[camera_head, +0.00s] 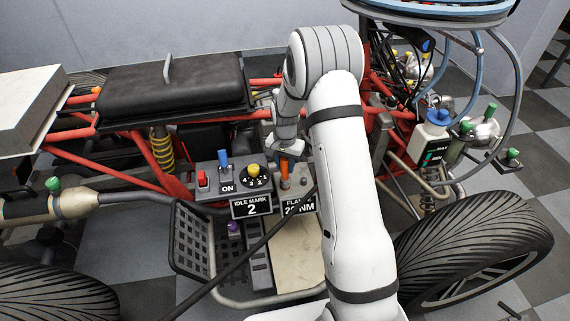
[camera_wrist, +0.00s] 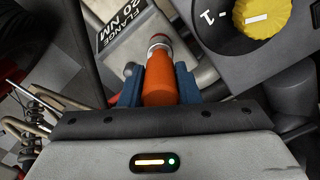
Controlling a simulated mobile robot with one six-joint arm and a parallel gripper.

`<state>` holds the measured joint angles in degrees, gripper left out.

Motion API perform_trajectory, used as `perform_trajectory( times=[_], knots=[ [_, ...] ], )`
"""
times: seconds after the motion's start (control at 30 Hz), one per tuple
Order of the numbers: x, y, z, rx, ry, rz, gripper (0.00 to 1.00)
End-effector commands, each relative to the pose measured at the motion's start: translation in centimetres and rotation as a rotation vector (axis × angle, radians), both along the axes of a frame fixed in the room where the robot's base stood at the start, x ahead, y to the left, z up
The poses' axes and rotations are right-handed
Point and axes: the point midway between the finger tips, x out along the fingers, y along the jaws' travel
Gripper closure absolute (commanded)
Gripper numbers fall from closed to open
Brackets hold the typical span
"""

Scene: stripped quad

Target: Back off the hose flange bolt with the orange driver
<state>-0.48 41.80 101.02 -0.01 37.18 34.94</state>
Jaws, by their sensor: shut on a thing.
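The orange driver (camera_head: 284,172) stands roughly upright below my gripper (camera_head: 285,154), at the grey block behind the flange label (camera_head: 298,206). In the wrist view my gripper (camera_wrist: 158,84) is shut on the orange driver (camera_wrist: 158,76), with a blue finger on each side of its handle.
Left of the driver are a yellow dial (camera_head: 253,172), a blue-handled lever (camera_head: 224,160) and a red switch (camera_head: 202,178), above the "IDLE MARK 2" label (camera_head: 251,206). A dark hose (camera_head: 245,256) crosses in front. Red frame tubes and a white-and-blue bottle (camera_head: 433,135) stand around.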

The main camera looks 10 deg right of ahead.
Motion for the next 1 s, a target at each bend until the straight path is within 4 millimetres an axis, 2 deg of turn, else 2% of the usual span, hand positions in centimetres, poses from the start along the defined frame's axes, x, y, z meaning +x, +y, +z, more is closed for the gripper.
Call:
perform_trajectory(
  times=[0.37,0.87,1.0],
  knots=[
    [0.0,0.0,-0.1,-0.001,-0.001,0.000,0.98],
    [0.0,0.0,-1.6,0.000,0.000,0.000,0.98],
    [0.0,0.0,-1.4,0.000,0.000,0.066,0.98]
  ],
)
